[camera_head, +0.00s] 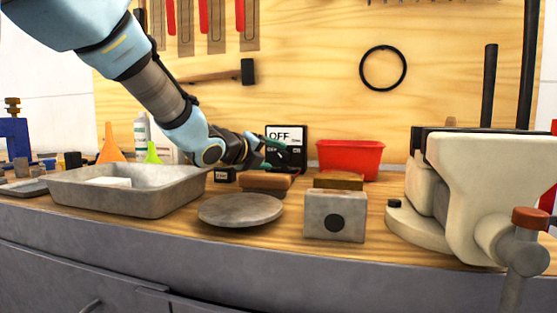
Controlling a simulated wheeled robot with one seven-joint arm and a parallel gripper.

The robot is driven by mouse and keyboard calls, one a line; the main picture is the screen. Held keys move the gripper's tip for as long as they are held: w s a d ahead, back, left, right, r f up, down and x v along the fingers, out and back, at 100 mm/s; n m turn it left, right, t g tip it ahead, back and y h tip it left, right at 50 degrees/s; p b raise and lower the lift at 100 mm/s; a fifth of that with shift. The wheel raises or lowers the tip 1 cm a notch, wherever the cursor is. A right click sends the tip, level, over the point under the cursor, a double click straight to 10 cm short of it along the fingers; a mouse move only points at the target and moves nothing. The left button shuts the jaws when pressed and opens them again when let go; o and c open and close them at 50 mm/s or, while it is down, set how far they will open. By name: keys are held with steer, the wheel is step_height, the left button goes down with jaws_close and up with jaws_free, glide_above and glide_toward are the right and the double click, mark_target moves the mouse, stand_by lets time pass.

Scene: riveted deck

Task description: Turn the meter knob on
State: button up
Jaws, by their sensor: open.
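The meter (299,148) is a dark upright box with a white display that reads "OFF". It stands at the back of the bench, just left of the red bin. My gripper (275,150) is at the meter's lower left front and covers part of its face. The jaws are open, but they look small and dark against the meter. I cannot make out the knob behind my gripper, nor whether a finger touches it.
A red bin (350,158) stands right of the meter. In front lie brown blocks (266,182), a grey disc (240,209) and a grey block with a dark round spot (320,228). A metal tray (130,200) is at left, a large vise (480,180) at right.

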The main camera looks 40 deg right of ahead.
mark_target(281, 157)
steer(key=shift+x, duration=1.75)
jaws_close()
